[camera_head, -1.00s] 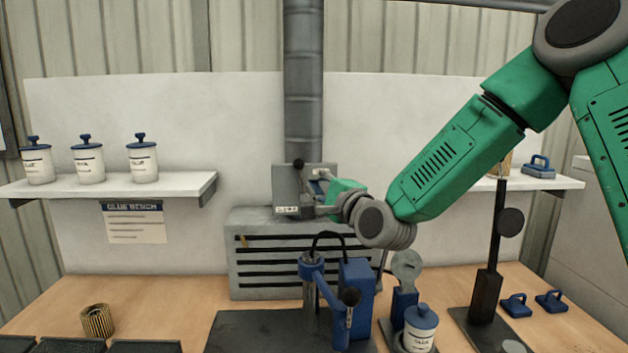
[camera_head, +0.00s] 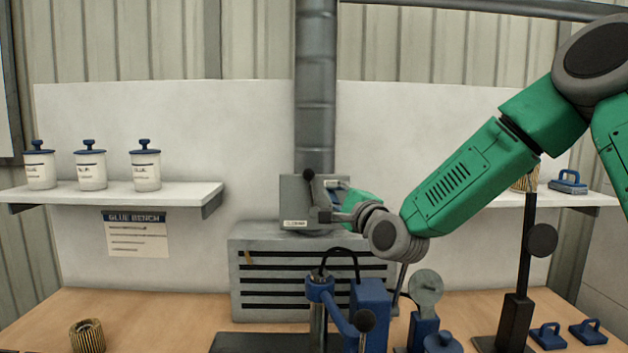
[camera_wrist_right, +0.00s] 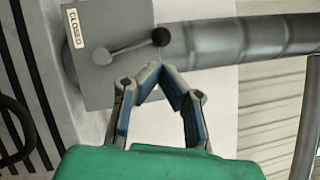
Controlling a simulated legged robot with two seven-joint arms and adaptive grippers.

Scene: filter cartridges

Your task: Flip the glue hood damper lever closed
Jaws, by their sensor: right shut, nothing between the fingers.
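The grey damper box (camera_head: 289,190) sits at the foot of the round duct (camera_head: 316,90). Its lever, with a black knob (camera_head: 309,174), points up along the duct. A CLOSED label (camera_head: 295,224) is at the box's lower edge, away from the knob; it also shows in the right wrist view (camera_wrist_right: 74,28). In that view the lever arm (camera_wrist_right: 130,46) runs from its pivot to the knob (camera_wrist_right: 161,37). My right gripper (camera_wrist_right: 160,70) is shut and empty, its fingertips close to the lever near the knob. Contact cannot be told. My left gripper is not in view.
A slatted grey unit (camera_head: 270,260) stands below the box. Blue bench fixtures (camera_head: 370,300) and a black stand (camera_head: 520,290) rise below and right of my arm. A shelf (camera_head: 130,195) with white jars is at left.

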